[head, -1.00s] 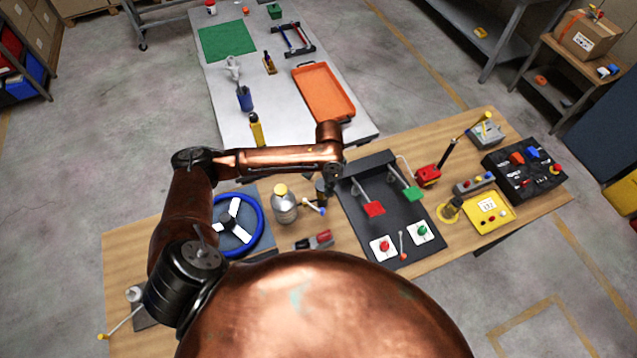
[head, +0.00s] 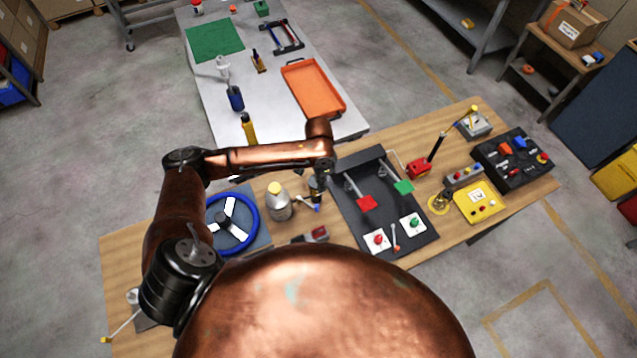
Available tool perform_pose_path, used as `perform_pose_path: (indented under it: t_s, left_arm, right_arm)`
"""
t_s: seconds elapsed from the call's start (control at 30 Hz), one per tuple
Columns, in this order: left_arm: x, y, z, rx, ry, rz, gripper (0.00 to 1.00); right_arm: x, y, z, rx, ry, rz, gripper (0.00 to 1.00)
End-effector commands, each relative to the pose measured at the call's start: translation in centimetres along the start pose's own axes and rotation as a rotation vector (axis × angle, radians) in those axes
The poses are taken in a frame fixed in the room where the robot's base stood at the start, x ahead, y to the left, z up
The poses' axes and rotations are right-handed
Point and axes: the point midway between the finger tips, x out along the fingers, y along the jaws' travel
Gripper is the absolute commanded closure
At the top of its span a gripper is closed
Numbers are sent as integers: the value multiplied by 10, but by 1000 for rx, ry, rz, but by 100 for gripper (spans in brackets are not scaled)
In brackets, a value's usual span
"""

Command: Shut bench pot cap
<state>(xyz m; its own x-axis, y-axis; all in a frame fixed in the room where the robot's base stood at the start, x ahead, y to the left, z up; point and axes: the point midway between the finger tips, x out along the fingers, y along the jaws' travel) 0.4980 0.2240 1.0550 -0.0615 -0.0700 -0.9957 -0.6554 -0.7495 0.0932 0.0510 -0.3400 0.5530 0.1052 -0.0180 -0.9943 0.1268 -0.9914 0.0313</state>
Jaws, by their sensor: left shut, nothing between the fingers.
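My right gripper is not in view.
The black pedal plate (head: 378,222) has red and green pedals. A blue-and-yellow lever (head: 307,203) and a red-and-dark item (head: 311,236) lie near the gripper. A yellow box (head: 480,202) and a black panel (head: 512,160) are at right. A white table (head: 205,85) stands behind.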

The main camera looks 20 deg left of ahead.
Motion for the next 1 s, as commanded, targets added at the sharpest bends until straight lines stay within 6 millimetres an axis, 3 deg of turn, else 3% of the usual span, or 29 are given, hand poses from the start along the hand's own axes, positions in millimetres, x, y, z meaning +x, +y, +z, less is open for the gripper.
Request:
perform_pose_path:
  t_s: [0.27,0.63,0.8,1.0]
  left_arm:
    - [-7,1,0,0,0,1,100]
    - [-48,4,0,-2,0,1,100]
    - [-79,5,-1,0,4,-3,100]
    - [-117,10,0,0,2,-3,100]
  right_arm:
    - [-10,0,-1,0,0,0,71]
    - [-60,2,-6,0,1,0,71]
    - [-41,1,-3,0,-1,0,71]
    - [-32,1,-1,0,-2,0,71]
